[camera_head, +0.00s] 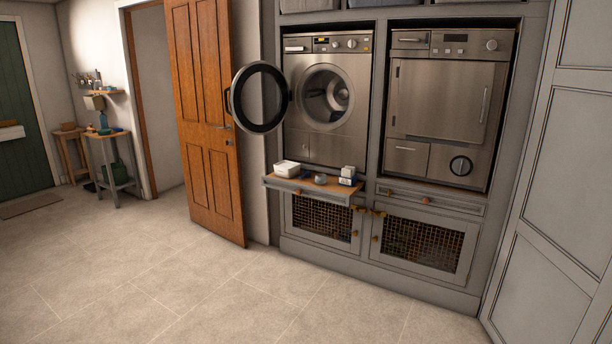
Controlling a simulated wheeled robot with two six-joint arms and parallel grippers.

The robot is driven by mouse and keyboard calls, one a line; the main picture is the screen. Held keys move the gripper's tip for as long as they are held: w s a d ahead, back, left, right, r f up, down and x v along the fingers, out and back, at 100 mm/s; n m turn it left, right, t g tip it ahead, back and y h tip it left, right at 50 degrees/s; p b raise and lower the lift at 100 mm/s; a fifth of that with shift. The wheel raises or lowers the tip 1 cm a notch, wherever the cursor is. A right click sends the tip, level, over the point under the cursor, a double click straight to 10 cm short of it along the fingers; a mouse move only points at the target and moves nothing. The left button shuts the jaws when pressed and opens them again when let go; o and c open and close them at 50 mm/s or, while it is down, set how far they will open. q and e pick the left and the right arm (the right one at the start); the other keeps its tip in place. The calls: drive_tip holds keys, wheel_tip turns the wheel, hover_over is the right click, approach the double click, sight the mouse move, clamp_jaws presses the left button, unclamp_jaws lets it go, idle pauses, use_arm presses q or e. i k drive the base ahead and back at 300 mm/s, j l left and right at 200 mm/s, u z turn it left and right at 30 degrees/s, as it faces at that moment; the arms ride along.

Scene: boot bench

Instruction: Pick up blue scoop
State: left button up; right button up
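I cannot make out the blue scoop for certain. A small dark bluish item (305,176) lies on the pulled-out wooden shelf (278,183) below the washing machine, between a white box (286,169) and a small round brown item (320,179). It is too small to identify. Small blue items (104,131) also show on the far small table at the left, too small to tell apart. Neither of my grippers is in view.
The washing machine (296,100) has its round door (258,97) swung open to the left. Small pale boxes (347,174) stand at the shelf's right end. Mesh-front cupboards (420,245) sit below. A wooden door (205,120) stands open. The tiled floor (200,290) in front is clear.

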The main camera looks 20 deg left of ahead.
sight(307, 174)
drive_tip(key=i, duration=0.9)
drive_tip(key=i+u, duration=0.15)
drive_tip(key=i, duration=0.75)
